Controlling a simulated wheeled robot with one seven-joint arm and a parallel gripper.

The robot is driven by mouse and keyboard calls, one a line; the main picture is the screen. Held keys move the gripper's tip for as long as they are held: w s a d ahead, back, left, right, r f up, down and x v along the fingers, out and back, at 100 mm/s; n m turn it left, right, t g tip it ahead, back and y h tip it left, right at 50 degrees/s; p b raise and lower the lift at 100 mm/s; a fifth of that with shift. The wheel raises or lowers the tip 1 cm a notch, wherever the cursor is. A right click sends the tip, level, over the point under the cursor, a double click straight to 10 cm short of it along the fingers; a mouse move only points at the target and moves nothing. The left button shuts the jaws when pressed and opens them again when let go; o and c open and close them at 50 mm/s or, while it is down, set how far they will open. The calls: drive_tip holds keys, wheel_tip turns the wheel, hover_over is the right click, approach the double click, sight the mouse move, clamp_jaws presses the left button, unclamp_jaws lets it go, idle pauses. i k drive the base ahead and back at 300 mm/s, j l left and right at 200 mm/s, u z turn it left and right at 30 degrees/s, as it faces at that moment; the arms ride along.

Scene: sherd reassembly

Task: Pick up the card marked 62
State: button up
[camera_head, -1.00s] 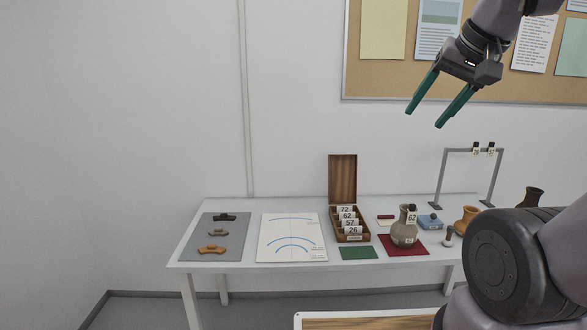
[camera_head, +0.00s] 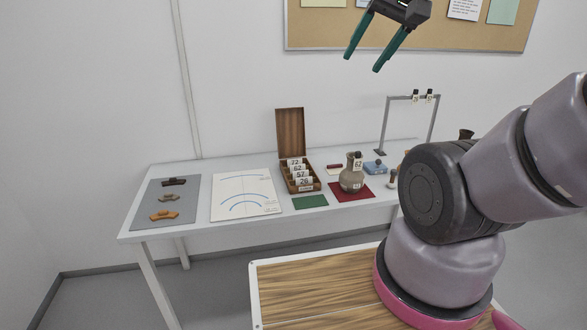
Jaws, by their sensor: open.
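The card marked 62 (camera_head: 297,168) stands in an open wooden card box (camera_head: 304,189) on the white table, between the card marked 72 (camera_head: 294,161) behind it and the card marked 57 (camera_head: 301,175) in front. A card marked 26 (camera_head: 304,182) is at the box's front. A grey-brown jug (camera_head: 350,179) on a dark red mat also bears a tag marked 62 (camera_head: 358,165). My gripper (camera_head: 362,63) has green fingers, open and empty, high above the table and up to the right of the box.
The box's raised lid (camera_head: 290,132) stands at its back. A green mat (camera_head: 310,202) lies in front of it, a white sheet with blue arcs (camera_head: 246,196) to its left. A grey mat (camera_head: 150,216) holds three sherds. A grey frame (camera_head: 384,125) stands at the back right.

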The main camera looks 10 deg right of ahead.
sight(292, 168)
drive_tip(key=i+l+u, duration=0.15)
drive_tip(key=i+l, duration=0.2)
drive_tip(key=i+l+u, duration=0.15)
drive_tip(key=i+l, duration=0.2)
drive_tip(key=l, duration=0.15)
drive_tip(key=i+l+u, duration=0.15)
drive_tip(key=i+l, duration=0.15)
drive_tip(key=l, duration=0.15)
